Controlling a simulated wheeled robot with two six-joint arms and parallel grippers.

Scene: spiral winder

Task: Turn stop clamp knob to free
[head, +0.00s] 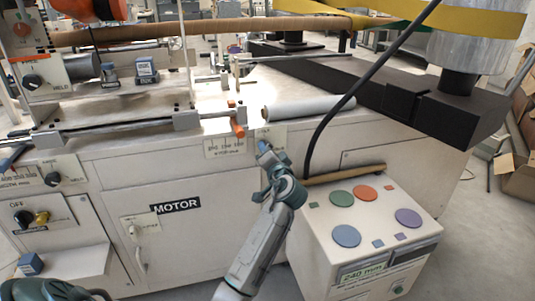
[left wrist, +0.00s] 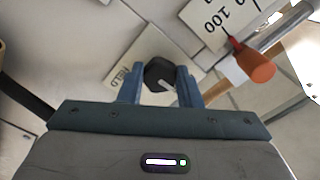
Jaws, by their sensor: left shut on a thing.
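The black stop clamp knob (left wrist: 158,73) sits on a pale label plate (left wrist: 132,66) with partly hidden lettering. It has a light pointer mark on its lower right side in the left wrist view. My left gripper (left wrist: 160,80) has one blue finger on each side of the knob and is shut on it. In the head view my left gripper (head: 265,148) is at the front panel below the bench edge, and it hides the knob there. Part of the label plate (head: 277,134) shows behind it. My right gripper is not in view.
An orange-tipped handle (head: 238,120) is just left of the gripper; it also shows in the left wrist view (left wrist: 255,67). A scale plate (head: 225,147) is beside it. A control box (head: 350,215) with coloured buttons and a black cable (head: 322,130) stand close on the right.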

